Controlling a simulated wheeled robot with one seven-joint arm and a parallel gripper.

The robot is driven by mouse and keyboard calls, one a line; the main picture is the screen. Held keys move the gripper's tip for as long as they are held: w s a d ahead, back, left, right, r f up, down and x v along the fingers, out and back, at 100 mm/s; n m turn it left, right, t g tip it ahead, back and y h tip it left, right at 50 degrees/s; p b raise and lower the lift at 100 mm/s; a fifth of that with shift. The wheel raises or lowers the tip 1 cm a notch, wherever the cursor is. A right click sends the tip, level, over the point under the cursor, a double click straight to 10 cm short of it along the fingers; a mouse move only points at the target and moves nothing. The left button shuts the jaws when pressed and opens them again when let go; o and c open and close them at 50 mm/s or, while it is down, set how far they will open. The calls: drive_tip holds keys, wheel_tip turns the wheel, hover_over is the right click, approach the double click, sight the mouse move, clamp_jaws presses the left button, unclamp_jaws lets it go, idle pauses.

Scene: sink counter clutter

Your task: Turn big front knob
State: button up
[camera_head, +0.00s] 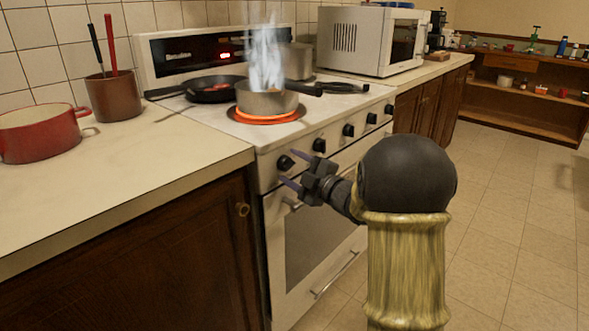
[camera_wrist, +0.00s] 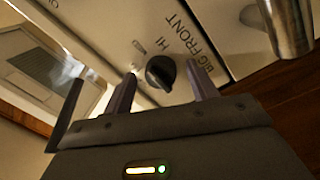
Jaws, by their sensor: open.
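The big front knob (camera_head: 285,162) is a round black knob at the near left end of the white stove's front panel. In the wrist view the black knob (camera_wrist: 160,73) sits beside the printed words "BIG FRONT" and "HI". My gripper (camera_head: 293,169) is open, with its fingers pointed at the panel. In the wrist view the knob shows between the two fingertips. I cannot tell whether either finger touches it.
A steaming pot (camera_head: 266,101) stands on a glowing orange burner just above the knob. A black pan (camera_head: 212,88) lies behind it. More knobs (camera_head: 348,130) run along the panel to the right. The oven handle (camera_head: 335,276) is below. The left counter (camera_head: 150,165) has bare room.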

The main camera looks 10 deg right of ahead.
drive_tip(key=p+v, duration=0.2)
drive_tip(key=v, duration=1.5)
drive_tip(key=shift+s, duration=0.25)
drive_tip(key=shift+w+d+p, duration=0.1)
drive_tip(key=shift+d+p, duration=0.05)
drive_tip(key=shift+p, duration=0.3)
